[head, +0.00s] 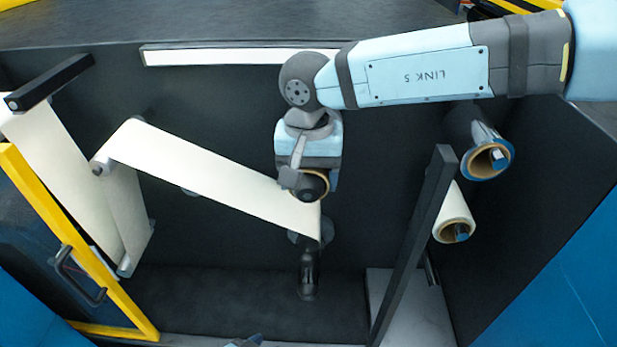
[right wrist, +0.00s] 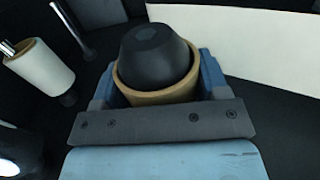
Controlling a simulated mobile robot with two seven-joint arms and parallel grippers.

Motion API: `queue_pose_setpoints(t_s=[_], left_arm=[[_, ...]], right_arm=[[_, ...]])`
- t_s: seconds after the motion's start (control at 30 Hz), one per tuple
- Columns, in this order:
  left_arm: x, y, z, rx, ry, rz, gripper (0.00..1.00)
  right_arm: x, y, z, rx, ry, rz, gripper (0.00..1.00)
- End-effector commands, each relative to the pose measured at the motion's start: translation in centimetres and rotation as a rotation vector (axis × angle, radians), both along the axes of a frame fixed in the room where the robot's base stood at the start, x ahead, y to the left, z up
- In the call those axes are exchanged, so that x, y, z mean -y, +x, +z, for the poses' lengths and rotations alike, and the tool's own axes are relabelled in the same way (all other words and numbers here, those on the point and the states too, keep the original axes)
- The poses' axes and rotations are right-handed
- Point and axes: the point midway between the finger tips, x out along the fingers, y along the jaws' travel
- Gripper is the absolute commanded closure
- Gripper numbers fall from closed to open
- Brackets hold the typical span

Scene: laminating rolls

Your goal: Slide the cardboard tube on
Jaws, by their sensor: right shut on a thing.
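The cardboard tube (right wrist: 160,97) is a tan ring between the blue fingers of my right gripper (right wrist: 155,85), which is shut on it. A black rounded spindle end (right wrist: 155,52) shows inside the tube and stands out past its rim, so the tube is around it. How far on the tube sits is hidden. In the head view the right gripper (head: 310,183) is at the middle of the machine, above the low end of the white web; only a tan edge of the tube (head: 332,185) shows. A small blue-grey piece at the bottom edge may be my left gripper (head: 245,341); its fingers do not show.
The white web (head: 200,172) slopes down from a left roller to below my right gripper. A white roll (head: 455,215) and a dark roll with a tan core (head: 488,160) stand at the right. A dark upright bar (head: 412,245) and a yellow frame (head: 75,245) flank the working space.

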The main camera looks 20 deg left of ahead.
Motion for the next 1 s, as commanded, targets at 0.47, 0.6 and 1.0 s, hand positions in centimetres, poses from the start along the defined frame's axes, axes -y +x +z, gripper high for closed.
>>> queue_pose_setpoints(t_s=[0.47,0.6,1.0], left_arm=[[0.0,0.0,-0.1,-0.003,0.001,0.0,0.57],[0.0,-0.1,-0.2,-0.003,0.001,0.0,0.57],[0.0,0.0,-0.3,-0.003,0.0,0.0,0.57]], right_arm=[[0.0,0.0,0.0,0.0,0.0,0.0,0.21],[0.0,0.0,0.0,0.0,0.0,0.0,0.02],[0.0,0.1,1.7,0.003,0.002,-0.001,0.02]])
